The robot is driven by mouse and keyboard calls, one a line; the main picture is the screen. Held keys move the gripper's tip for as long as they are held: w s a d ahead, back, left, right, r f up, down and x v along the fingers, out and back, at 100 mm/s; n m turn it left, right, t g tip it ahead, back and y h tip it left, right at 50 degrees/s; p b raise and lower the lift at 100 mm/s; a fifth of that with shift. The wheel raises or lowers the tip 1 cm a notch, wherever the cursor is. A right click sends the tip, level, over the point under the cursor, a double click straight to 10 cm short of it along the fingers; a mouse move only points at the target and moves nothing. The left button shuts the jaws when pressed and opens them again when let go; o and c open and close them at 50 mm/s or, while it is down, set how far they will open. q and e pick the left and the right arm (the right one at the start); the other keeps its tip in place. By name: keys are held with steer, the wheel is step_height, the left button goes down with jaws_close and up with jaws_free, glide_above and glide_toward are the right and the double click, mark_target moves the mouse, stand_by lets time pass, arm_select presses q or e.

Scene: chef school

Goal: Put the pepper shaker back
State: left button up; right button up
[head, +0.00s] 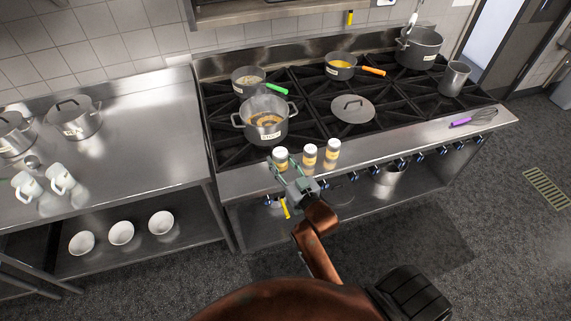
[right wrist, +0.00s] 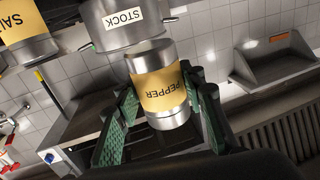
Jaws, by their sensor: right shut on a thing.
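The pepper shaker (head: 281,155) has a silver body and a yellow label; the right wrist view shows the word PEPPER on this shaker (right wrist: 158,88). It is at the front steel ledge of the stove, left of two similar shakers. My right gripper (head: 283,165) is shut on it, with green fingers on both sides of the shaker in the right wrist view (right wrist: 157,100). I cannot tell whether its base touches the ledge. My left gripper is not in view.
Two more shakers (head: 310,155) (head: 332,151) stand close on the right; a salt-labelled one (right wrist: 28,38) shows in the wrist view. A large pot (head: 266,131) is just behind. The front ledge (head: 420,140) is clear farther right, up to a purple whisk (head: 473,118).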

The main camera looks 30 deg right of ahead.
steer(key=w+d+f, duration=0.1)
steer(key=f, duration=0.1)
steer(key=w+d+f, duration=0.3)
steer(key=w+f, duration=0.1)
steer(key=shift+d+b, duration=0.4)
steer(key=shift+w+d+f, duration=0.25)
steer(key=shift+f, duration=0.15)
steer(key=shift+w+d+f, duration=0.15)
steer(key=shift+f, duration=0.1)
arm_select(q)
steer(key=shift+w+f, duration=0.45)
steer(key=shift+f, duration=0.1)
arm_select(e)
steer(key=shift+f, duration=1.5)
steer(key=shift+f, duration=0.15)
steer(key=o, duration=1.3)
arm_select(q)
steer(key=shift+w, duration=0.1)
